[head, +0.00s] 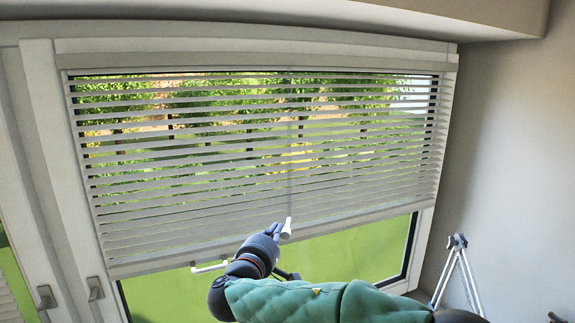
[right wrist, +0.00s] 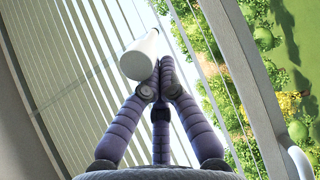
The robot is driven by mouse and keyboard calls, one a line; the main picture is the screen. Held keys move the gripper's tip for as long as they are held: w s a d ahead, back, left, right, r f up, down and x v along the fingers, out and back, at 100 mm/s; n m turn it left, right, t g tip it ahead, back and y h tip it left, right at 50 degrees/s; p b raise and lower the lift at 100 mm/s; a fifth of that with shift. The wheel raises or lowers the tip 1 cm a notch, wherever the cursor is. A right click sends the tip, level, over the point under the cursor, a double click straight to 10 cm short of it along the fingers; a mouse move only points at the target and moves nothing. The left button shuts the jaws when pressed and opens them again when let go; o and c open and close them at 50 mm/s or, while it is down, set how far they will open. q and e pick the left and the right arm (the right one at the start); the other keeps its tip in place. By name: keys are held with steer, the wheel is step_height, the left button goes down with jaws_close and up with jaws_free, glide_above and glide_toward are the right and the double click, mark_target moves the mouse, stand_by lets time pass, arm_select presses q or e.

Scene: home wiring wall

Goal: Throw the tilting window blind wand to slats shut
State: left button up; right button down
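The window blind (head: 265,150) hangs over the upper part of the window, with green and yellow outdoors showing through gaps between its slats. The tilting wand (head: 287,228) hangs in front of the slats; its white lower end is beside my right gripper. My right gripper (head: 275,230) comes up from below, just left of the wand end. In the right wrist view its purple fingers (right wrist: 160,80) come together at the tips, and the white wand end (right wrist: 139,60) overlaps them on the left. I cannot tell whether they touch. My left gripper is out of view.
A tripod-like stand (head: 457,268) is at the lower right, by the bare wall (head: 515,160).

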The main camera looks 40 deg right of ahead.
mark_target(288, 237)
steer(key=shift+s+d+b, duration=0.35)
steer(key=shift+d+b, duration=0.2)
steer(key=shift+d, duration=0.25)
steer(key=shift+s+d+b, duration=0.3)
steer(key=shift+d+b, duration=0.2)
steer(key=shift+d, duration=0.35)
steer(key=shift+s+d+b, duration=0.35)
steer(key=shift+d+b, duration=0.2)
steer(key=shift+d, duration=0.45)
steer(key=shift+w+a, duration=0.1)
steer(key=shift+w+a+b+v, duration=0.2)
steer(key=shift+b+v, duration=0.55)
steer(key=shift+v, duration=0.45)
steer(key=shift+w+a+b+v, duration=0.15)
steer(key=shift+b+v, duration=0.55)
steer(key=shift+v, duration=1.55)
